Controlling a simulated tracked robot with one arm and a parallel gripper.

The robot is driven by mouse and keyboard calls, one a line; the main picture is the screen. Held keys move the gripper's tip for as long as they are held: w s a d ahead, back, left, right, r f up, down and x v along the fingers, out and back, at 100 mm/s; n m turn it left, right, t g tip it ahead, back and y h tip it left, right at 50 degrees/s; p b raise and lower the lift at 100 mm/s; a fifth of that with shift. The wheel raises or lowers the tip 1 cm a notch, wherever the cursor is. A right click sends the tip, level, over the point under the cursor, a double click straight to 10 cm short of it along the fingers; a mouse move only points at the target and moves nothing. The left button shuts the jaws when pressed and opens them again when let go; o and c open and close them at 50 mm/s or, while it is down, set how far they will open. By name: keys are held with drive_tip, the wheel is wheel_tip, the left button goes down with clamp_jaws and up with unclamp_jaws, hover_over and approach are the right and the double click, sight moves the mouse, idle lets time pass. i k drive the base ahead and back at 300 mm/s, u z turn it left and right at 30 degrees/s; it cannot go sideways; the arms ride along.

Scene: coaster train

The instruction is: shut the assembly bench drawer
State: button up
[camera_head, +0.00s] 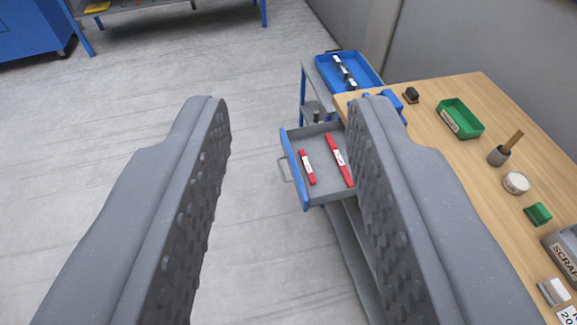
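The assembly bench drawer (318,133) stands pulled out from the left side of the wooden-topped bench (470,135). It has a blue front with a grey handle (284,170) facing left, and two red-and-white items (307,167) lie inside. My gripper (281,105) is open and empty, its two grey fingers wide apart. In the picture the drawer's front and handle show between the fingers, farther off; the right finger hides part of the drawer's right side and the bench edge.
On the bench are a green bin (461,119), a cup with a wooden handle (500,154), a round tin (516,183) and a grey scrap box (565,250). A blue tray (372,72) sits on a cart behind. The floor (255,235) left of the drawer is clear.

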sight(331, 186)
drive_tip(key=u, duration=0.05)
drive_tip(key=k, duration=0.45)
drive_tip(key=u, duration=0.5)
drive_tip(key=i, duration=1.3)
drive_tip(key=z, duration=0.65)
